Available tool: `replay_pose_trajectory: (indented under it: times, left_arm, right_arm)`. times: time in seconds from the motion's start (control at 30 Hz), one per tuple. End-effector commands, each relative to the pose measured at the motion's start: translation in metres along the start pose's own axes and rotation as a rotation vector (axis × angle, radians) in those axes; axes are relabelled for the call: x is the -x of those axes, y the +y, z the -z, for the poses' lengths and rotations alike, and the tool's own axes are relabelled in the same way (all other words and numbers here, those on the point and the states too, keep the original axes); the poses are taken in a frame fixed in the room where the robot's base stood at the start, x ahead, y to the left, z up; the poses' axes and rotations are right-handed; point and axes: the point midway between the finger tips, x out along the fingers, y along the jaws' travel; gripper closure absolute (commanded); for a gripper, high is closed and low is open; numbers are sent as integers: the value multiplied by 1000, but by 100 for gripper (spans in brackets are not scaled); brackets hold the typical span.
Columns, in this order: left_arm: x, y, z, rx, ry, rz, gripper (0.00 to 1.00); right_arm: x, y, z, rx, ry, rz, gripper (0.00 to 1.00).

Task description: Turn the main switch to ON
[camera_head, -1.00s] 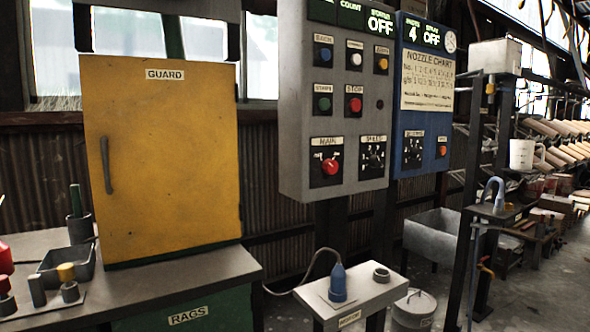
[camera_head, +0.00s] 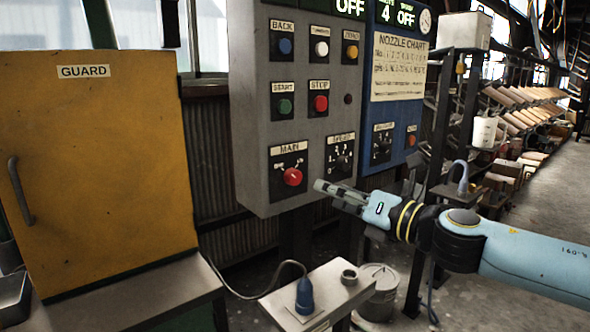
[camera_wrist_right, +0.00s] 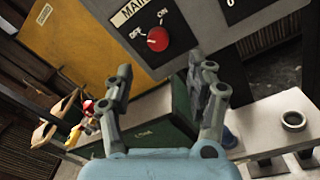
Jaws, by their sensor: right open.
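The main switch is a red round knob (camera_head: 292,177) on a black plate labelled MAIN, low on the grey control panel (camera_head: 262,110). In the right wrist view the red knob (camera_wrist_right: 158,39) lies ahead, between OFF and ON marks; which one it points to is hard to tell. The status display (camera_head: 350,8) reads OFF. My right gripper (camera_head: 327,190) is just right of and below the knob in the head view, apart from it. In the wrist view its two fingers (camera_wrist_right: 160,85) are spread with nothing between them. My left gripper is not in view.
Beside MAIN is a black selector dial (camera_head: 342,163); start, stop and other buttons sit above. A blue panel (camera_head: 400,95) adjoins on the right. The yellow guard door (camera_head: 100,160) stands left. A small table (camera_head: 330,287) with a blue plug is below.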

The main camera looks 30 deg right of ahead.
Motion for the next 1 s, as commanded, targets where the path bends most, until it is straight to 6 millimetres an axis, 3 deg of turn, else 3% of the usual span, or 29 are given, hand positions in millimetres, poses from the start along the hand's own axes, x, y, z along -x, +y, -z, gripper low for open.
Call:
replay_pose_trajectory:
  times: [0.03, 0.27, 0.5, 0.93, 1.0]
  left_arm:
    - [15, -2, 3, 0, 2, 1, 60]
    - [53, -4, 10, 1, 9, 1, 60]
    - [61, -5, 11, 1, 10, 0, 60]
    - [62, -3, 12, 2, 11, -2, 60]
    - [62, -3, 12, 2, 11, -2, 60]
  right_arm:
    - [-6, 5, -7, -8, -6, 1, 44]
    - [-45, 9, -6, -14, -3, -5, 44]
    - [-84, 4, 0, -8, -1, -5, 44]
    - [-96, 4, 2, -7, 1, -5, 44]
    - [-95, 4, 2, -7, 1, -5, 51]
